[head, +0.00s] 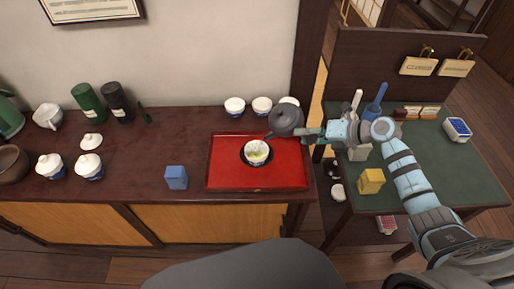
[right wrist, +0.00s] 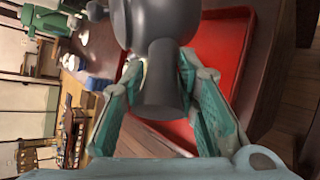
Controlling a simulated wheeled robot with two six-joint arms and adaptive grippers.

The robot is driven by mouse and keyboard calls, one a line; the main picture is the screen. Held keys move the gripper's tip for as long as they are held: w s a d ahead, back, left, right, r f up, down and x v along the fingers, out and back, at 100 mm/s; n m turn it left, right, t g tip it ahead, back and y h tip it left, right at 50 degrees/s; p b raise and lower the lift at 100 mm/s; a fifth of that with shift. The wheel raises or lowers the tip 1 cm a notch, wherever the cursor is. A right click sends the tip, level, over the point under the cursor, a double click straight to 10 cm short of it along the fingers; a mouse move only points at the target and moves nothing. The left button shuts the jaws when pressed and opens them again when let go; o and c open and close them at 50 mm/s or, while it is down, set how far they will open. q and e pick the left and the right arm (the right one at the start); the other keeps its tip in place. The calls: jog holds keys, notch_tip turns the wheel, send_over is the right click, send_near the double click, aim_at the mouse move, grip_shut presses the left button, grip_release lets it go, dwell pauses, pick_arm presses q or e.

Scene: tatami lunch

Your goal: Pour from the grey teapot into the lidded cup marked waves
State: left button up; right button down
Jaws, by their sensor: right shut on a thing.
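The grey teapot (head: 287,121) is in the air above the back right of the red tray. My right gripper (head: 310,134) is shut on its side handle; the handle (right wrist: 160,85) sits between the two fingers in the right wrist view. A white cup (head: 257,152) stands open on a dark saucer (head: 243,160) on the tray, with yellow-green contents in it. The teapot is to the right of and above this cup. I cannot make out a wave mark on it. A loose white lid (head: 91,141) lies on the counter at the left. My left gripper is not in view.
The red tray (head: 225,175) lies on the dark counter (head: 140,150). Several white cups (head: 234,107) stand behind it. A blue block (head: 176,177) is left of the tray. Two lidded cups (head: 51,166) (head: 89,166) and dark canisters (head: 88,102) stand further left. A green table (head: 440,160) is at right.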

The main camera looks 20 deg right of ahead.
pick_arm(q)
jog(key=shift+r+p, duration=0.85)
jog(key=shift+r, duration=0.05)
pick_arm(e)
jog(key=shift+w+d+r, duration=0.25)
jog(key=shift+d+r, duration=0.05)
jog(key=shift+r, duration=0.3)
pick_arm(q)
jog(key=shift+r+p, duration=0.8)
jog(key=shift+p, duration=0.05)
pick_arm(e)
jog(key=shift+a+r+n+h, duration=0.2)
jog(key=shift+r+n+h, duration=0.15)
jog(key=shift+h, duration=0.25)
